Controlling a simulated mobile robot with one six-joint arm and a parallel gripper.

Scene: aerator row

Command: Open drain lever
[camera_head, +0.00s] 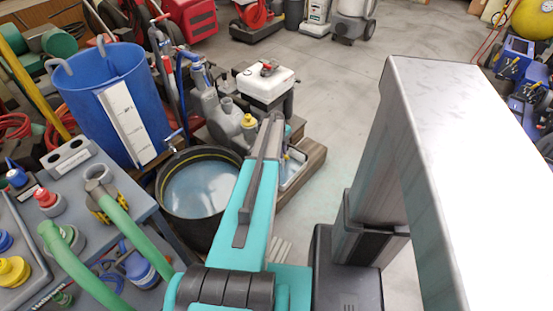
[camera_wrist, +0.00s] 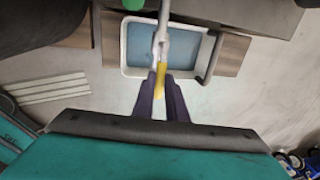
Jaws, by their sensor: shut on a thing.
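The drain lever shows in the wrist view as a yellow-tipped handle (camera_wrist: 160,80) on a pale metal fitting (camera_wrist: 162,38). My gripper (camera_wrist: 161,76) has its two dark fingers closed on either side of the yellow end. Below the fitting is a white-rimmed tray (camera_wrist: 127,52) with bluish liquid or a bluish floor. In the head view, the tray (camera_head: 297,176) shows partly beside my teal arm. My arm hides the lever and most of the gripper in that view.
A round black tub (camera_head: 165,207) of water stands left of my arm. A blue barrel (camera_head: 92,104) is behind it. A grey container with a yellow cap (camera_head: 249,121) and a white-topped unit (camera_head: 265,84) stand beyond. Wooden blocks (camera_wrist: 230,55) flank the tray. Open floor lies right.

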